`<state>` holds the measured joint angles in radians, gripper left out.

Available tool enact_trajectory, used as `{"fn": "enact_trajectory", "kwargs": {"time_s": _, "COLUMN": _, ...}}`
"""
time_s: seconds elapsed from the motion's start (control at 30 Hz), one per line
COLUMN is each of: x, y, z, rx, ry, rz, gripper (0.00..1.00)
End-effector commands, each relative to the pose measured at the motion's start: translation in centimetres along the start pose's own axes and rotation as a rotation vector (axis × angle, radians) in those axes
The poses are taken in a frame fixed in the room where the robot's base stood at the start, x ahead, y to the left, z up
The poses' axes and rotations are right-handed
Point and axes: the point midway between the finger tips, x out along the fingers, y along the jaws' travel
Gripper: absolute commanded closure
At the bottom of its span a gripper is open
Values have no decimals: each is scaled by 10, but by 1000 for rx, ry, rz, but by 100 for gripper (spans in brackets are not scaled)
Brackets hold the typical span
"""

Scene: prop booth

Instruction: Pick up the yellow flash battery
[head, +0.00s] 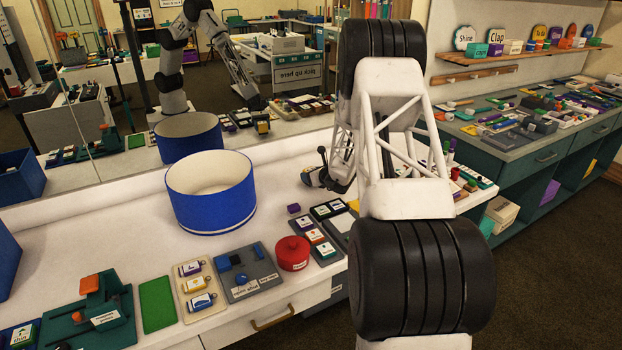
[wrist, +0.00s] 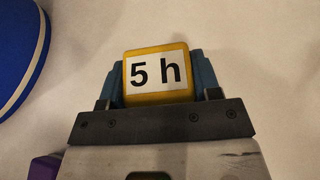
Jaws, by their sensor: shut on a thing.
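The yellow flash battery (wrist: 157,97) is a yellow block with a white label reading "5 h". In the wrist view it sits between the two blue fingers of my gripper (wrist: 157,80), which is shut on it from both sides. In the head view my gripper (head: 318,178) is low over the white counter, right of the blue tub, and mostly hidden by my arm. The battery is hard to make out there. I cannot tell whether it touches the counter.
The round blue tub (head: 211,212) stands open on the white counter (head: 120,218), with clear room around it. A purple block (head: 294,208) and a red round container (head: 292,254) lie nearer the front. Several labelled trays line the front edge. A mirror behind reflects the scene.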

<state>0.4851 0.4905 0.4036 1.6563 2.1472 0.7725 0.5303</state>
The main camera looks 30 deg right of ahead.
Motion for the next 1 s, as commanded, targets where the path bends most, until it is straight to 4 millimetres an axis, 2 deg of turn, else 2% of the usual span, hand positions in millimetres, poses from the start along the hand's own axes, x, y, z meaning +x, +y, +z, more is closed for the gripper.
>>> {"fn": "enact_trajectory", "kwargs": {"time_s": 0.17, "x": -9, "y": 0, "z": 22, "rx": -2, "ry": -3, "rz": -1, "gripper": 77}}
{"fn": "enact_trajectory", "kwargs": {"time_s": 1.0, "x": -111, "y": 68, "z": -11, "rx": 0, "ry": -1, "rz": -1, "gripper": 77}}
